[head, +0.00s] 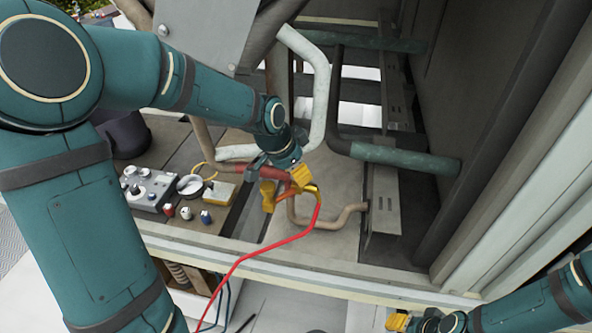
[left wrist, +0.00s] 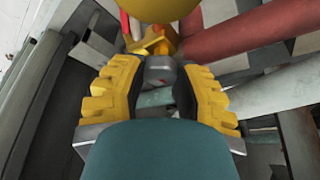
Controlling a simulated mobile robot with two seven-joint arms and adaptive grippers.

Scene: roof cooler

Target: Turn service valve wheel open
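No valve wheel can be made out for certain. My left gripper (head: 286,188) is over the floor of the open unit, at the end of a red pipe (head: 262,172) and beside a red hose (head: 285,242). In the left wrist view its two yellow fingers (left wrist: 160,92) stand apart. A small grey rounded part (left wrist: 161,68) shows between them, with no clear contact. A yellow fitting (left wrist: 152,40) lies beyond it, and a larger rounded yellow part (left wrist: 155,8) cuts the top edge. My right gripper (head: 398,322) shows only in part at the bottom edge; its opening is unclear.
A grey gauge set (head: 150,188) and several small bottles lie on the shelf left of my left gripper. A white pipe (head: 318,85), a green-sleeved pipe (head: 405,158) and a copper pipe (head: 335,222) surround it. The unit's front rail (head: 330,278) runs below.

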